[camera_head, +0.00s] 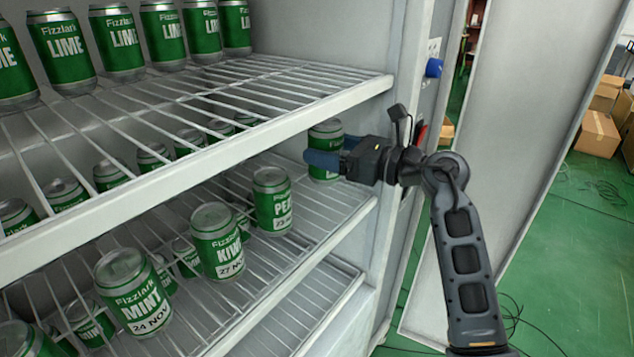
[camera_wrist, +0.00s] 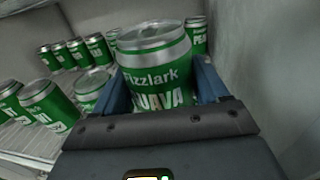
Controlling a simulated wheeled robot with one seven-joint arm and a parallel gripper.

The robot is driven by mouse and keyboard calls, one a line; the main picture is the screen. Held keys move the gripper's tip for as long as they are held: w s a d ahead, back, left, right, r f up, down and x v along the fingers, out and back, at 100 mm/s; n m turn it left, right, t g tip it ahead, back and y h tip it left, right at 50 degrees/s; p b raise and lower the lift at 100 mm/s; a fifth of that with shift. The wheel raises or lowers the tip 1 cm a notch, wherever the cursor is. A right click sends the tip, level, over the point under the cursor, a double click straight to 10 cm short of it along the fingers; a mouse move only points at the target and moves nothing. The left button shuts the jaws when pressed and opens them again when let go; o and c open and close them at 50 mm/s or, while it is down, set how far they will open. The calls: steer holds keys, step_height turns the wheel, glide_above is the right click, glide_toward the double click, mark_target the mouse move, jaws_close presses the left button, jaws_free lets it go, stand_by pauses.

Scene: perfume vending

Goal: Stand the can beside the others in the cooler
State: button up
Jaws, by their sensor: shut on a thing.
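A green and silver Fizzlark can (camera_head: 325,133) is between the blue fingers of my gripper (camera_head: 334,152), at the right end of the cooler's middle shelf. In the wrist view the can (camera_wrist: 155,65) looks upright and its label reads GUAVA. My gripper is shut on it from the right. The upper shelf's edge is close above its top, and I cannot tell whether its base touches the shelf. To its left stand the PE... can (camera_head: 272,200), label partly hidden, the KIWI can (camera_head: 217,240) and the MINT can (camera_head: 132,290), in a front row with dated tags.
The upper shelf (camera_head: 330,75) holds several LIME cans (camera_head: 121,40); its right part is bare. More cans stand behind the front row. The cooler's side wall is close to my gripper on the right. An open door panel (camera_head: 500,150) and boxes (camera_head: 597,135) are farther right.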

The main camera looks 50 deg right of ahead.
mark_target(328, 177)
steer(key=shift+f, duration=2.9)
steer(key=shift+f, duration=0.2)
steer(key=o, duration=1.3)
steer(key=shift+o, duration=0.2)
